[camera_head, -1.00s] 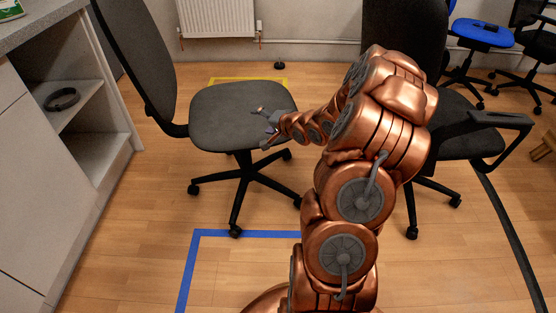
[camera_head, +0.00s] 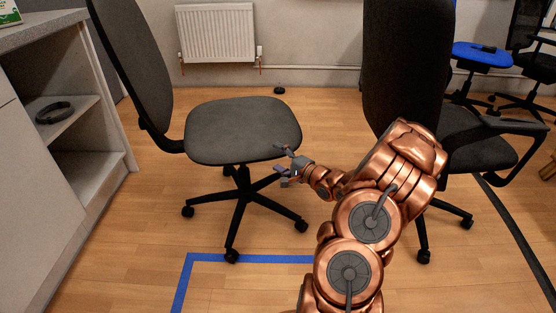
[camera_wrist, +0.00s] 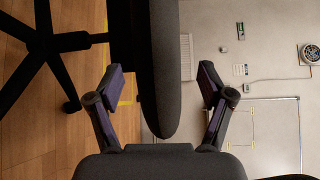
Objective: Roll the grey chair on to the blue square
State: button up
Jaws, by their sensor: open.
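The grey chair stands at the left centre of the head view, with its seat (camera_head: 235,125) level and its backrest (camera_head: 130,65) on the left. Its black wheeled base is on the wooden floor. The blue square's tape outline (camera_head: 235,258) shows in front of the chair, partly hidden by my arm. My gripper (camera_head: 279,159) is open at the right front edge of the seat, one finger higher than the other. In the wrist view the open fingers (camera_wrist: 163,83) stand either side of the seat's edge (camera_wrist: 162,60), with gaps showing on both sides.
A second dark chair (camera_head: 405,60) stands close right of my arm. A blue-seated stool (camera_head: 482,56) and another chair are at the back right. A shelved cabinet (camera_head: 60,155) borders the left. A radiator (camera_head: 216,33) is on the back wall. Open floor lies around the blue tape.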

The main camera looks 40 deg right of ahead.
aim_at(263, 149)
jog(key=shift+w+a+f+b, duration=0.15)
jog(key=shift+w+b, duration=0.4)
jog(key=shift+w, duration=0.75)
jog(key=shift+w+a+f+b, duration=0.1)
jog(key=shift+w+b, duration=0.4)
jog(key=shift+w, duration=0.8)
jog(key=shift+w+a+f+b, duration=0.15)
jog(key=shift+w+b, duration=0.4)
jog(key=shift+w, duration=0.75)
jog(key=shift+r, duration=0.1)
jog(key=shift+c, duration=0.4)
grip_shut()
